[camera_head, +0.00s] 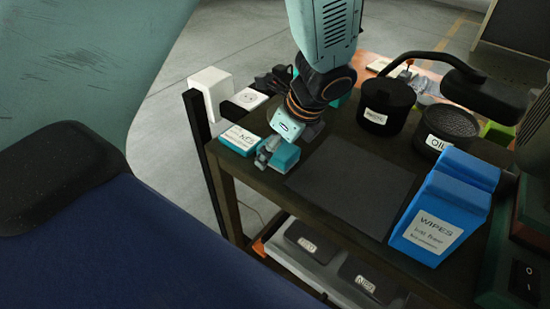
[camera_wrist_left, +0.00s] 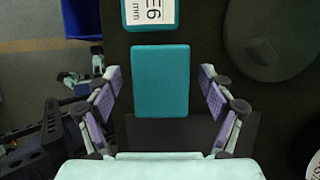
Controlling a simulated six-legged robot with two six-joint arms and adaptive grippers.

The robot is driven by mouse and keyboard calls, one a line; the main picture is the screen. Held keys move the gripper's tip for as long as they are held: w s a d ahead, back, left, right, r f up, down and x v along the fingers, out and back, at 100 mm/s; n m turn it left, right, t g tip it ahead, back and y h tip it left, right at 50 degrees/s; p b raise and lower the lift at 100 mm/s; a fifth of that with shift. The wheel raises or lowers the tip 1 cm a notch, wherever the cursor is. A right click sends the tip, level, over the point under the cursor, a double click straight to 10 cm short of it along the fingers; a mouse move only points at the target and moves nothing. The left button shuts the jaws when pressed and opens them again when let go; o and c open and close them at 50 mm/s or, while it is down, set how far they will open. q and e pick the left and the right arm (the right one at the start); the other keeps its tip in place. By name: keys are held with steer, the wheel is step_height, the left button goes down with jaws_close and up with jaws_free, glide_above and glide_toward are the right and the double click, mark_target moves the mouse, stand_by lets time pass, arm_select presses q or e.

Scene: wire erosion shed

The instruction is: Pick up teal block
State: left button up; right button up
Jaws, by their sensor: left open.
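The teal block (camera_head: 287,158) lies on the dark table top near its left edge, partly hidden by my left gripper (camera_head: 268,152) in the head view. In the left wrist view the teal block (camera_wrist_left: 160,80) is a plain flat-topped rectangle in the middle. My left gripper (camera_wrist_left: 160,76) is open there, with one finger on each side of the block and a gap on both sides. Nothing is held. My right gripper is not in view.
A labelled teal box (camera_head: 239,139) stands close to the block; it also shows in the wrist view (camera_wrist_left: 150,13). A dark mat (camera_head: 350,190), black pot (camera_head: 386,105), oil tin (camera_head: 448,130) and blue wipes box (camera_head: 440,215) stand to the right. A white post top (camera_head: 210,92) rises at the left.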

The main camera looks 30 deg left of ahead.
arm_select(q)
steer(key=shift+w+f, duration=0.1)
steer(key=shift+f, duration=0.05)
steer(key=shift+d, duration=0.1)
steer(key=shift+s+r, duration=0.2)
steer(key=shift+c, duration=1.4)
steer(key=shift+w+f, duration=0.1)
steer(key=shift+w, duration=0.1)
steer(key=c, duration=0.5)
steer(key=shift+s, duration=0.1)
steer(key=c, duration=0.5)
